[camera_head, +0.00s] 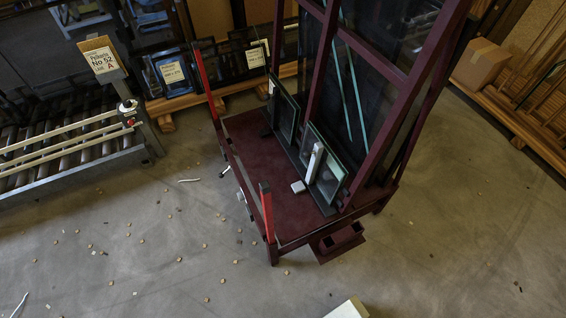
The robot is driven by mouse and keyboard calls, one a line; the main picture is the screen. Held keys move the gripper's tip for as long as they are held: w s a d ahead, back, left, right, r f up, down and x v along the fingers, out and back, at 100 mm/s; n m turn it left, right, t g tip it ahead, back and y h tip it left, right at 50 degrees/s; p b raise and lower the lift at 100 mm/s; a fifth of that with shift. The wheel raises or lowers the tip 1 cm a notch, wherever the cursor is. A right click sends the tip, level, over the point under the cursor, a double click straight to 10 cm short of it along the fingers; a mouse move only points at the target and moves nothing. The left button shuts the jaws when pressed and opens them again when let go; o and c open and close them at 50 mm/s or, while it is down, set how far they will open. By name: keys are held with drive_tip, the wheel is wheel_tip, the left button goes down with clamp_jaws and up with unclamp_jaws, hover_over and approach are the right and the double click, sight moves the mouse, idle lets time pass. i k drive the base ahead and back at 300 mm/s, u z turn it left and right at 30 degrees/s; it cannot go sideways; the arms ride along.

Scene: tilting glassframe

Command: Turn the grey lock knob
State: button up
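A dark red frame cart (250,150) stands in the middle of the camera_head view, with upright posts and glass panes. On its left long side, a small grey round part (241,197) sticks out low down; it looks like the lock knob, but it is too small to tell its turn. A small light lever-like part (224,172) sits a little farther back on the same side. My gripper is not in view. A white block-like piece shows at the bottom edge, apart from the cart; I cannot tell if it is part of my arm.
Two bright red posts (267,212) rise on the cart's left side. Glass panes (325,165) lean on its right. A roller conveyor (70,145) stands at the left. Small scraps litter the otherwise open floor left of the cart. A cardboard box (480,65) sits back right.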

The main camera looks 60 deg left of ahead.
sight(239, 196)
drive_tip(key=z, duration=0.25)
drive_tip(key=k, duration=1)
drive_tip(key=u, duration=0.1)
drive_tip(key=i, duration=0.15)
drive_tip(key=u, duration=2.55)
drive_tip(key=i, duration=0.8)
drive_tip(key=z, duration=0.2)
drive_tip(key=k, duration=0.5)
drive_tip(key=z, duration=0.05)
